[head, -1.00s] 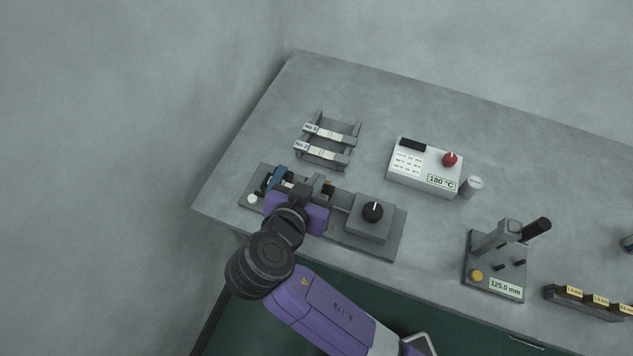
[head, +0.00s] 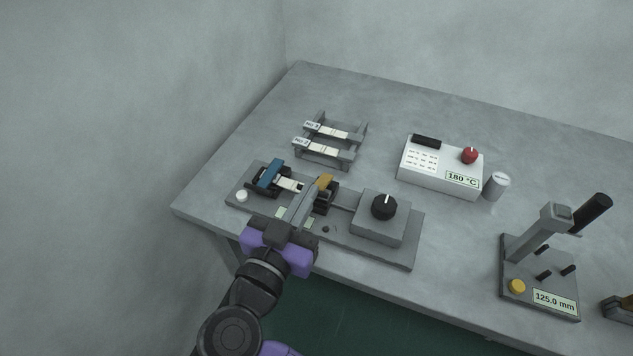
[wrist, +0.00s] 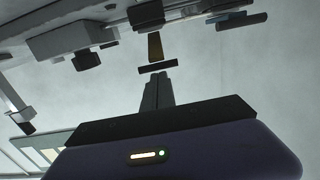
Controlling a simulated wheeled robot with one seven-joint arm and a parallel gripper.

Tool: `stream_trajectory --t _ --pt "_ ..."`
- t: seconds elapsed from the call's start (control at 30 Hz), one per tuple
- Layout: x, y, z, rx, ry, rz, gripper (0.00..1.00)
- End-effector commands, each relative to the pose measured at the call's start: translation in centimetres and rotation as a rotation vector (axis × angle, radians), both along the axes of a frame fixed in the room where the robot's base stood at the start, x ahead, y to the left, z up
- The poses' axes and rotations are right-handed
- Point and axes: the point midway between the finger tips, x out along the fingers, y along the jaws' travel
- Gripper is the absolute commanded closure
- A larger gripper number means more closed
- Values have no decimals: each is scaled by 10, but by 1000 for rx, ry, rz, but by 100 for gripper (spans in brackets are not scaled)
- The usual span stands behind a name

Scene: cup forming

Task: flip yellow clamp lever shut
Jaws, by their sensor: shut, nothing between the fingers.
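The yellow clamp lever (head: 325,181) is on the black clamp (head: 325,198) in the middle of the grey fixture (head: 398,258). It appears raised and tilted; its exact angle is hard to tell. In the wrist view, the lever (wrist: 155,46) is a dark amber strip with a black bar (wrist: 157,67) across its end. My gripper (head: 311,187) is shut and empty, its fingertips just left of the lever in the head view. In the wrist view, the shut fingertips (wrist: 158,77) are close to the black bar; I cannot tell whether they touch.
A blue lever (head: 270,174) is on another clamp at the fixture's left end, with a white knob (head: 242,196) beside it. A grey box with a black dial (head: 384,207) stands to the right. A sample rack (head: 330,140) and a 180 °C controller (head: 440,168) stand behind.

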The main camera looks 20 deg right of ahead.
Motion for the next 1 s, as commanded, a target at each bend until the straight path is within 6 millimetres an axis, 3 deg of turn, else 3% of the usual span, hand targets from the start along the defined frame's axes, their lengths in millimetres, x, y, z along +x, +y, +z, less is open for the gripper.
stream_trajectory --t 0.03,0.4,1.0 --pt "-1 1 -16 -16 -20 1 100" --pt "-9 7 -37 -139 -175 0 100" --pt "-13 10 -51 -179 -225 0 100"
